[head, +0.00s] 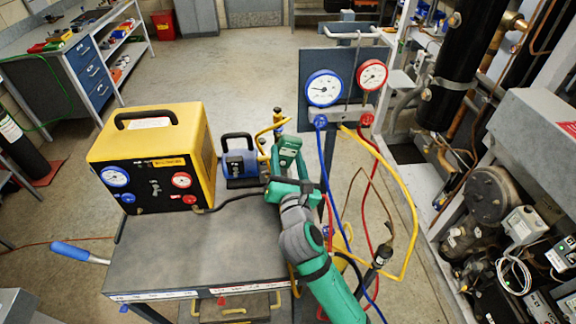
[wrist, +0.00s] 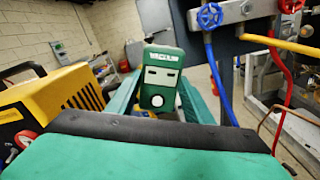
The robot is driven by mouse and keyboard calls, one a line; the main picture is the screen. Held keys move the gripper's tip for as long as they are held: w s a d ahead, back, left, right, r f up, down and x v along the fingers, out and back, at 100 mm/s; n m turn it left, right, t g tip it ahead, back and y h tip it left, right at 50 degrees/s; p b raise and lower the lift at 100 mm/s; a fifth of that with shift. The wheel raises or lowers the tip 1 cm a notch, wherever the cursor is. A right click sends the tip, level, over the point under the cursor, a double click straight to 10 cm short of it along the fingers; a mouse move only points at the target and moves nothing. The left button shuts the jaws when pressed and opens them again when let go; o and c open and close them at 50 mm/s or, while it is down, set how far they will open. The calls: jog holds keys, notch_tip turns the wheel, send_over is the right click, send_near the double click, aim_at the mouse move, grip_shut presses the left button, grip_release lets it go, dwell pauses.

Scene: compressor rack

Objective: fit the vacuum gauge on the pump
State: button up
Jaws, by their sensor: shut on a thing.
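The vacuum gauge is a green box with a pale top label (wrist: 162,75), seen upright in the wrist view between the green fingers of my gripper (wrist: 160,98). In the head view the gauge (head: 288,148) is above my gripper (head: 285,176), which is shut on it. The pump (head: 238,163) is blue with a black handle and stands at the back of the cart, just left of the gauge. The gauge looks apart from the pump body. Brass fittings and a yellow hose (head: 270,128) show beside the pump, partly behind the gauge. The gauge's lower end is hidden.
A yellow machine (head: 160,150) with two dials stands on the grey cart (head: 215,245), left of the pump. A panel with blue (head: 324,88) and red (head: 372,75) gauges stands right, its hoses hanging near my arm. The cart's front top is clear.

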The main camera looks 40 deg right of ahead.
jog(key=shift+x, duration=2.7)
jog(key=shift+w+d+r, duration=0.15)
jog(key=o, duration=1.4)
jog(key=shift+v, duration=3.05)
